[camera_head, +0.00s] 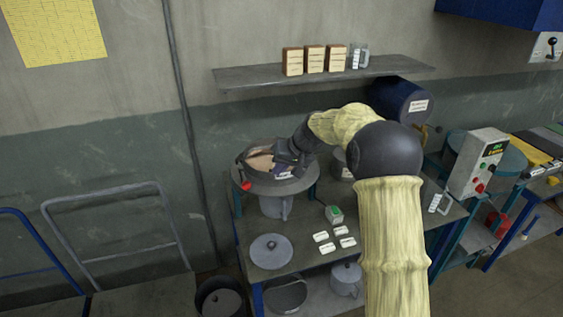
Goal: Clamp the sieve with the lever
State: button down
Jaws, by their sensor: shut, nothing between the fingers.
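The sieve (259,161) looks like a round grey pan with tan material in it. It sits on a round grey stand (297,187) at the back left of the workbench. A small red-ended lever (245,185) sticks out at the left front of the stand's rim. My gripper (283,165) is over the right part of the sieve, to the right of the lever and apart from it. The fingers look shut and empty. My gripper hides the right side of the sieve, and I cannot tell whether it touches the rim.
A grey jug (273,208) stands under the round stand. A flat lid (271,251), white labels (332,242) and a small green-and-white box (334,214) lie on the bench. A wall shelf (330,75) hangs above. A control box (478,163) stands at right.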

jog(key=w+a+f+p, duration=0.1)
jog(key=a+f+p, duration=0.3)
jog(key=a+f, duration=0.1)
jog(key=shift+w+a+f, duration=0.2)
jog(key=shift+a+f, duration=0.05)
jog(key=shift+a, duration=0.45)
